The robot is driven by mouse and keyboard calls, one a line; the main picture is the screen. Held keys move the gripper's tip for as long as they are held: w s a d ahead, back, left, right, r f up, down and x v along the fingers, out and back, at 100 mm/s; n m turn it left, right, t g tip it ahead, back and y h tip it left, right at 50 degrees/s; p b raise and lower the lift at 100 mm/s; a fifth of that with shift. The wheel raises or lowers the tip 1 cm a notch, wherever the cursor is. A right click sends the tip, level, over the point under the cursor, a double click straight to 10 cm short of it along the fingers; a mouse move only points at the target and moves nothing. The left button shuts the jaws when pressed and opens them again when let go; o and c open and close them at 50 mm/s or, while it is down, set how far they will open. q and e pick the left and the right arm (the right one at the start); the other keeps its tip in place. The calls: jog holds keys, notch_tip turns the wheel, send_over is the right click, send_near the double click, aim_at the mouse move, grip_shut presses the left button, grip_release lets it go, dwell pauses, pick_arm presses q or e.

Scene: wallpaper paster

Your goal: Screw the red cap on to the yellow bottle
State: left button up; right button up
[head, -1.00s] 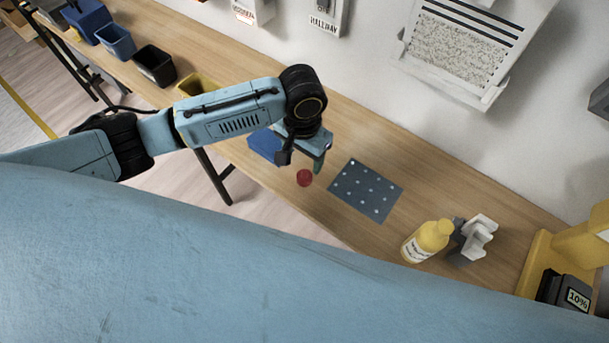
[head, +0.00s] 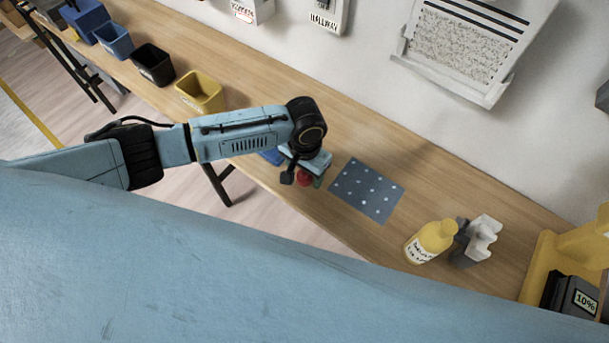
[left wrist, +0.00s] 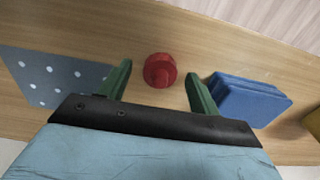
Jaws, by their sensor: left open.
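The red cap (head: 304,178) lies on the wooden bench. In the left wrist view the red cap (left wrist: 160,70) sits between and just beyond the two green fingertips, apart from both. My left gripper (head: 303,180) is open and above the cap; its spread fingers also show in the left wrist view (left wrist: 158,77). The yellow bottle (head: 431,242) stands near the front edge of the bench, to the right, beside a grey and white holder (head: 478,238). I cannot tell whether the holder touches it. My right gripper is not in view.
A grey dotted mat (head: 366,189) lies right of the cap. A blue block or stack (left wrist: 247,98) lies close beside the left gripper. Yellow (head: 201,91) and black (head: 153,65) bins stand farther left. A yellow stand with a 10% display (head: 585,299) is at right.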

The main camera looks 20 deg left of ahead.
pick_arm(q)
jog(key=shift+f, duration=0.3)
jog(key=c, duration=1.1)
jog(key=shift+o, duration=0.2)
jog(key=shift+r, duration=0.1)
notch_tip(320, 180, up, 9)
jog(key=shift+r+p, duration=0.1)
jog(key=shift+p, duration=0.75)
jog(key=shift+r, duration=0.35)
